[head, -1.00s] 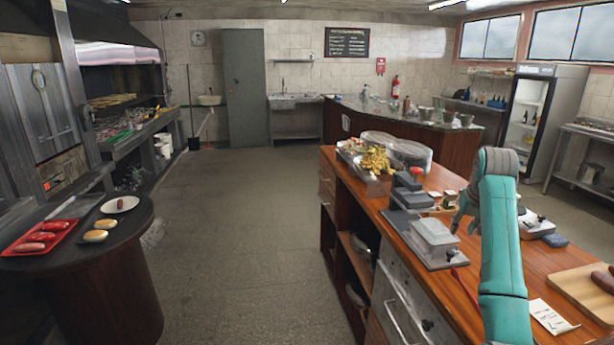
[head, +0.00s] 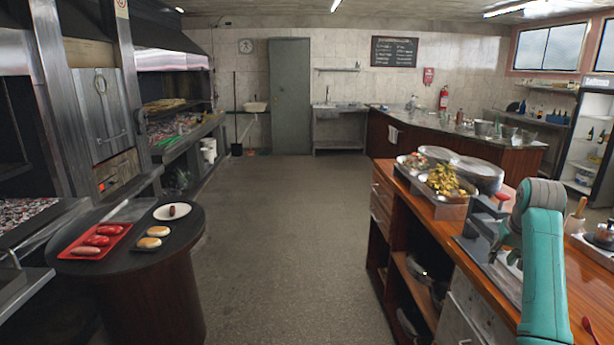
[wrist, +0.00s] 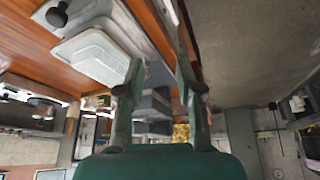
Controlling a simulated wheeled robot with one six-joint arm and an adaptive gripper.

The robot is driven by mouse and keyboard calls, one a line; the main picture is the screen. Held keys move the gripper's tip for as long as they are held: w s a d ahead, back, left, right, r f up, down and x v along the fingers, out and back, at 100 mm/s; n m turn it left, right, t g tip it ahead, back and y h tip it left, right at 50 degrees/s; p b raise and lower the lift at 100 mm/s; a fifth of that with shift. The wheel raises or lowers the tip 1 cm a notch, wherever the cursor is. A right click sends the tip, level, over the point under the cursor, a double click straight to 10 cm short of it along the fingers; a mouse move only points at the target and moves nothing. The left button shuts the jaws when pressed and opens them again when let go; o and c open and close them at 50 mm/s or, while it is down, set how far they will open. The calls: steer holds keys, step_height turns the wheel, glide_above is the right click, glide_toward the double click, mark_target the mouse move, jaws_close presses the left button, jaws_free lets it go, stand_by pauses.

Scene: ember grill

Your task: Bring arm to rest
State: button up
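My teal arm (head: 543,270) rises at the right of the head view, over the wooden counter (head: 585,280). My gripper (head: 510,250) is small and partly hidden by the arm there. In the wrist view my gripper (wrist: 160,72) shows two fingers spread apart with nothing held between them. Beyond the fingers are the counter's wooden top and a pale boxy device (wrist: 95,55). I cannot tell how far the fingertips are from the counter.
A round dark table (head: 185,225) stands at the left with a red tray (head: 68,250) of sausages, a white plate (head: 183,212) and two buns. Food pans (head: 450,210) sit on the counter. The floor (head: 290,230) between table and counter is clear.

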steer(key=s+a+f+t, duration=0.1)
steer(key=s+a+f, duration=0.15)
steer(key=f, duration=0.55)
steer(key=s+a+f, duration=0.1)
steer(key=a+f, duration=0.3)
steer(key=f, duration=0.4)
steer(key=s+a+f+t, duration=0.1)
steer(key=a+f, duration=0.2)
steer(key=f, duration=0.5)
steer(key=s+a+f+n+t, duration=0.1)
steer(key=s+a+f, duration=0.55)
steer(key=s, duration=0.25)
steer(key=s+a+f+n+t, duration=0.1)
steer(key=s+a+f+t, duration=0.1)
steer(key=s+a+f, duration=0.45)
steer(key=s+a+t, duration=0.1)
steer(key=s+a, duration=0.2)
steer(key=s, duration=0.9)
steer(key=s+a+t, duration=0.1)
steer(key=s+a, duration=0.3)
steer(key=s, duration=0.7)
steer(key=s+a+r+n+t+y, duration=0.1)
steer(key=s+a+r+n+t, duration=0.1)
steer(key=s+r, duration=1.6)
steer(key=shift+s+a+r+t+y, duration=0.15)
steer(key=shift+a+r+t+y, duration=0.15)
steer(key=shift+a+t, duration=0.3)
